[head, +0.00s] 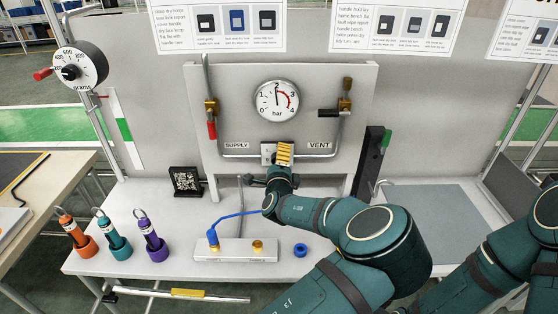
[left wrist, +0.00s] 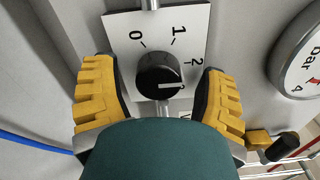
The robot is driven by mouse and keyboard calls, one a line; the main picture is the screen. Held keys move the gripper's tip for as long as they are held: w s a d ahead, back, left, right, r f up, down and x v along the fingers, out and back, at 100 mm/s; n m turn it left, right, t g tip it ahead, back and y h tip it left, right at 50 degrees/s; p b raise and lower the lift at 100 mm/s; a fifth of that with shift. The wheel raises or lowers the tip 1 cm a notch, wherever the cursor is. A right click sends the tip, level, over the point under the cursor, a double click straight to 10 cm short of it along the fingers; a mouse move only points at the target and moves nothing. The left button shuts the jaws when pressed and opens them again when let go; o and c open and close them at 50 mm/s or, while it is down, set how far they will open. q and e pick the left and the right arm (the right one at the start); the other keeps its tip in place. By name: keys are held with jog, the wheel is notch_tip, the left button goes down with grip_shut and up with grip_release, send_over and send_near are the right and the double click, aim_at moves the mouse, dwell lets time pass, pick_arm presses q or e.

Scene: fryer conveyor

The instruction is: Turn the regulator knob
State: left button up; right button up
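The black regulator knob (left wrist: 160,76) sits on a white scale plate (left wrist: 190,25) with 0, 1 and 2 visible. Its white pointer line aims right, past the 2, at a mark partly hidden. My left gripper (left wrist: 160,95) has yellow fingers on both sides of the knob, with a gap on each side. In the head view it is at the panel, where a yellow finger (head: 284,153) hides most of the plate (head: 267,149). The round gauge (head: 277,100) above has its needle pointing nearly straight up, near 2. My right gripper is out of view.
A red-handled valve (head: 211,128) stands at SUPPLY and a black-handled valve (head: 334,113) at VENT. A blue hose (head: 228,220) runs from the manifold (head: 220,250) toward my left wrist. Several coloured holders (head: 118,249) stand at left; a blue ring (head: 300,250) lies right.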

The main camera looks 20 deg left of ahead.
pick_arm(q)
jog(key=shift+f, duration=0.1)
jog(key=v, duration=1.2)
dwell(0.4)
